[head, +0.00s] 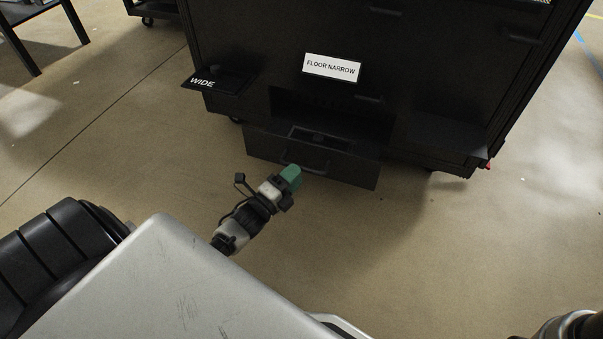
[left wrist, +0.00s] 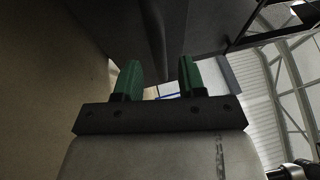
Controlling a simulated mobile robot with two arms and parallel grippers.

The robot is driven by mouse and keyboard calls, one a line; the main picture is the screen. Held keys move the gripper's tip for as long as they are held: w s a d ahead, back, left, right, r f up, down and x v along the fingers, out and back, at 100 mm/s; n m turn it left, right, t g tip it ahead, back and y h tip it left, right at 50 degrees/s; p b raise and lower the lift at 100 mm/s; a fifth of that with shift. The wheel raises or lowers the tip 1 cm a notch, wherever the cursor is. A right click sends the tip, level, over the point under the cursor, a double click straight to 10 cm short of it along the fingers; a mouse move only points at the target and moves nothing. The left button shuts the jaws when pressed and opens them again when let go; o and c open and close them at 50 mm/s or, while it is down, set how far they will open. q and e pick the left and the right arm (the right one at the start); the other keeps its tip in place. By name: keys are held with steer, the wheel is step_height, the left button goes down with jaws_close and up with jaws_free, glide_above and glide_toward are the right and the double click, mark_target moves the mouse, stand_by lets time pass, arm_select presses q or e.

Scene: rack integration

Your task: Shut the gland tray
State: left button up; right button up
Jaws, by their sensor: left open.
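The gland tray (head: 313,162) is a black drawer low in the black cabinet (head: 250,40), under a white "FLOOR NARROW" label (head: 332,68). It is pulled out, with its inside showing from above and a bar handle (head: 304,170) on its front. My left gripper (head: 291,174), with green fingers, is at the tray front by the handle. In the left wrist view the green fingers (left wrist: 160,78) are apart with a gap between them, and a dark surface lies beyond. I cannot tell whether they touch the handle. My right gripper is not seen.
A black ledge marked "WIDE" (head: 215,82) sticks out at the cabinet's left. Another dark ledge (head: 450,135) is at its right. The concrete floor (head: 400,240) in front is clear. A dark table (head: 40,35) stands at the far left.

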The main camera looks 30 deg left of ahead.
mark_target(302, 167)
arm_select(q)
steer(key=shift+b+x, duration=0.55)
steer(key=shift+x, duration=1.15)
jaws_close()
